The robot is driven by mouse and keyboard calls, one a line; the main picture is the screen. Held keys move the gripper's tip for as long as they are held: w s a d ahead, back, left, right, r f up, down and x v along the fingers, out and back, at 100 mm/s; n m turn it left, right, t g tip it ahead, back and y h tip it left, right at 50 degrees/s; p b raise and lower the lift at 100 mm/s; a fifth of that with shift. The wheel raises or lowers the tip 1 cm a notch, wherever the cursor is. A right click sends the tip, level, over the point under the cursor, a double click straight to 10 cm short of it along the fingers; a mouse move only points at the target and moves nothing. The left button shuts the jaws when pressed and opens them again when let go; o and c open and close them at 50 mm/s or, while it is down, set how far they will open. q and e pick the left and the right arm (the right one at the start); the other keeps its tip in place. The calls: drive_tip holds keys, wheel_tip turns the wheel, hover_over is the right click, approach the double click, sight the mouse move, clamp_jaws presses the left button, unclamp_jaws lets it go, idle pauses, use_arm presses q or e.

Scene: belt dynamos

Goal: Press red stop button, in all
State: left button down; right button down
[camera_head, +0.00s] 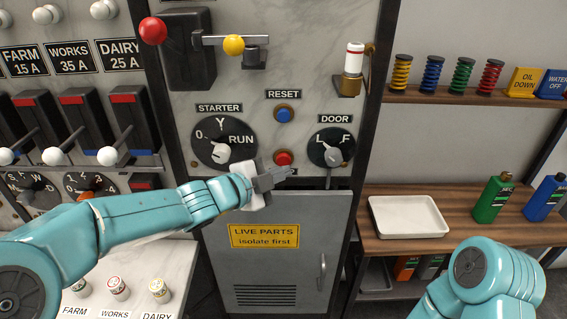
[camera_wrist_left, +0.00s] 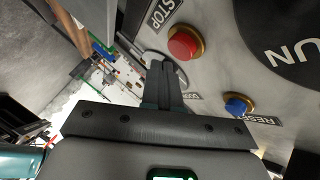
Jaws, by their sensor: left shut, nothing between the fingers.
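The red stop button (camera_head: 283,157) sits in a brass ring on the grey marble panel, below the blue reset button (camera_head: 284,114). My left gripper (camera_head: 284,172) is shut and empty, its fingertips just below the red button in the head view and partly covering its surroundings. In the left wrist view the red button (camera_wrist_left: 184,43) lies beside the STOP label (camera_wrist_left: 165,12), up and right of the shut fingertips (camera_wrist_left: 161,66). A small gap shows between them there. The button's depth is hard to judge. My right gripper is out of view.
The starter dial (camera_head: 222,151) is left of the button and the door dial (camera_head: 330,148) right of it. A grey cabinet door (camera_head: 275,270) with a yellow sign is below. A wooden shelf with a white tray (camera_head: 408,217) and bottles stands at right.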

use_arm(q)
drive_tip(key=s+b, duration=0.2)
drive_tip(key=s, duration=0.2)
drive_tip(key=shift+s+b, duration=0.3)
drive_tip(key=shift+s, duration=0.05)
idle(0.3)
